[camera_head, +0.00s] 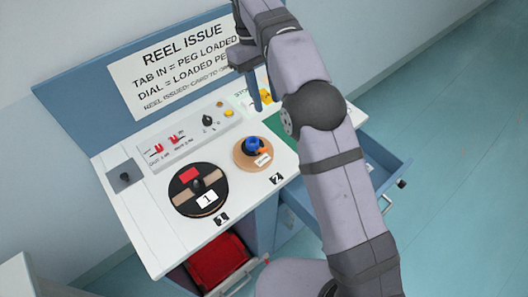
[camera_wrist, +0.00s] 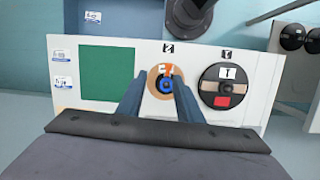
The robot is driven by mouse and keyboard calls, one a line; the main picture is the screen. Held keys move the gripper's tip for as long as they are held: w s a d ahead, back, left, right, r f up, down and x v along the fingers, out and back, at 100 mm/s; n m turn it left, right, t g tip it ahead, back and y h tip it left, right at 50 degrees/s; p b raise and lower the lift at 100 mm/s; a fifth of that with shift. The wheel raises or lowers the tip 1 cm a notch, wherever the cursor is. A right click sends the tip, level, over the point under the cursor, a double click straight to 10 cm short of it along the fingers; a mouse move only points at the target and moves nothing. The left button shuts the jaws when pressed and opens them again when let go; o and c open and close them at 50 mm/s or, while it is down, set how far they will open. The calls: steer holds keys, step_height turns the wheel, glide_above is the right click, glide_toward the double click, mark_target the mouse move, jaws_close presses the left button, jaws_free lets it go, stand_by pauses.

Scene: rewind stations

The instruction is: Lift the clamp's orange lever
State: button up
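The clamp is a blue knob (camera_head: 253,145) on a tan disc (camera_head: 241,158) at station 2, with a small orange lever (camera_head: 264,150) at its side and a white tag by it. In the wrist view the orange lever (camera_wrist: 167,69) lies just beyond the blue knob (camera_wrist: 166,86), and both show between my fingers. My gripper (camera_head: 262,106) is above the back of the table, behind and above the clamp. In the wrist view my gripper (camera_wrist: 160,98) has its two fingers apart with nothing held. The lever's exact tilt is too small to tell.
A black reel (camera_head: 184,205) with a red card sits at station 1, left of the clamp. A switch panel (camera_head: 190,135) runs along the back. A green mat (camera_wrist: 107,73) lies beside the clamp. A drawer (camera_head: 385,172) stands open at right; a red bin (camera_head: 217,262) is below.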

steer(key=s+d+b, duration=0.1)
steer(key=s+d, duration=0.1)
steer(key=s, duration=0.1)
steer(key=t+y, duration=0.1)
steer(key=y, duration=0.1)
glide_above(264, 149)
steer(key=shift+n, duration=0.3)
steer(key=f, duration=1.1)
steer(key=shift+s+d, duration=0.25)
steer(key=shift+s, duration=0.15)
steer(key=shift+w+a+t, duration=0.25)
steer(key=shift+w+t, duration=0.15)
steer(key=shift+w, duration=0.1)
steer(key=shift+f+p, duration=0.95)
steer(key=shift+f, duration=2.7)
jaws_close()
